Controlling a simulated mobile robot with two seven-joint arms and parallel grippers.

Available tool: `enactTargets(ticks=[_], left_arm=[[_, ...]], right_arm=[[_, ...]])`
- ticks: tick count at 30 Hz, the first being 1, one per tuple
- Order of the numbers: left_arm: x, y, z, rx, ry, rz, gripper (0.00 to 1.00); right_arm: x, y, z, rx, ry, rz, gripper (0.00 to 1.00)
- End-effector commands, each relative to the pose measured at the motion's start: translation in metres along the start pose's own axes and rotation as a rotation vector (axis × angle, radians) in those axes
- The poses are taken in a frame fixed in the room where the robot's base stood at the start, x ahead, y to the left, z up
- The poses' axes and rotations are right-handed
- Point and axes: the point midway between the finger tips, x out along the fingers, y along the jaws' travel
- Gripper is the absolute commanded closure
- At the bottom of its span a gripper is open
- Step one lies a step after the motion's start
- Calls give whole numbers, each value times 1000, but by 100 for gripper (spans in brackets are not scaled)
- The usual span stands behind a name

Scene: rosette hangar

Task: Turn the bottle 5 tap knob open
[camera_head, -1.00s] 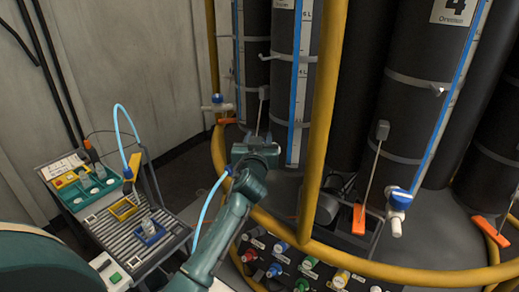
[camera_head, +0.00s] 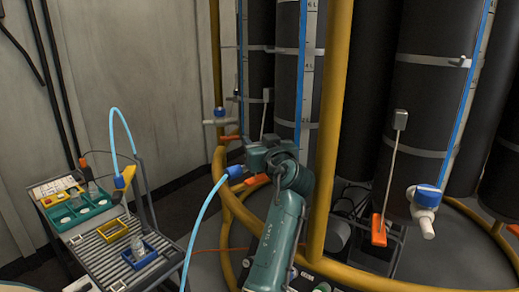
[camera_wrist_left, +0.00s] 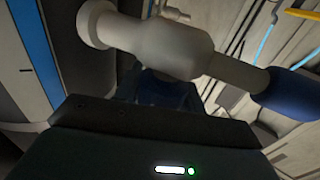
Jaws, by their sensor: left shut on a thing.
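My left gripper (camera_head: 260,157) is at the tap of the bottle (camera_head: 284,90) with the blue scale strip, left of the yellow post; no number shows on this bottle. In the left wrist view the pale tap body (camera_wrist_left: 165,48) crosses above the dark gripper body (camera_wrist_left: 150,140). A dark blue knob (camera_wrist_left: 165,90) sits below it, between the jaws, which are shut on it. It is in shadow, so its turn angle is unclear. A blue fitting (camera_head: 235,172) with a light blue hose is at the tap's outlet, also in the wrist view (camera_wrist_left: 288,95). My right gripper is out of view.
The yellow post (camera_head: 330,130) stands just right of my arm. A further tap (camera_head: 215,122) is at left. A bench (camera_head: 125,250) stands lower left.

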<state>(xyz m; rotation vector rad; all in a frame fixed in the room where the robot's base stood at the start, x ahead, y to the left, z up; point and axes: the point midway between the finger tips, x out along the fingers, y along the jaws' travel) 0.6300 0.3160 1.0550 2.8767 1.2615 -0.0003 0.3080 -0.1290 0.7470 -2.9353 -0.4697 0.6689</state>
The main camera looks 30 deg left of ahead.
Motion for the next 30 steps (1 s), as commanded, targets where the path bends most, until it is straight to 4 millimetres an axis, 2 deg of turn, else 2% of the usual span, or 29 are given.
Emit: enactTargets(ticks=[8, 9, 17, 25, 30], left_arm=[[0, 0, -1, 1, 1, -1, 84], [0, 0, -1, 1, 1, 0, 60], [0, 0, -1, 0, 1, 0, 39], [0, 0, -3, 0, 1, 0, 39], [0, 0, -25, -4, 4, 0, 39]], right_arm=[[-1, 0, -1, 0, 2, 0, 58], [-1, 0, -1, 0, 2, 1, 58], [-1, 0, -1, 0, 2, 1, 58], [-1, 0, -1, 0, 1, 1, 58], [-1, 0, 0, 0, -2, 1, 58]])
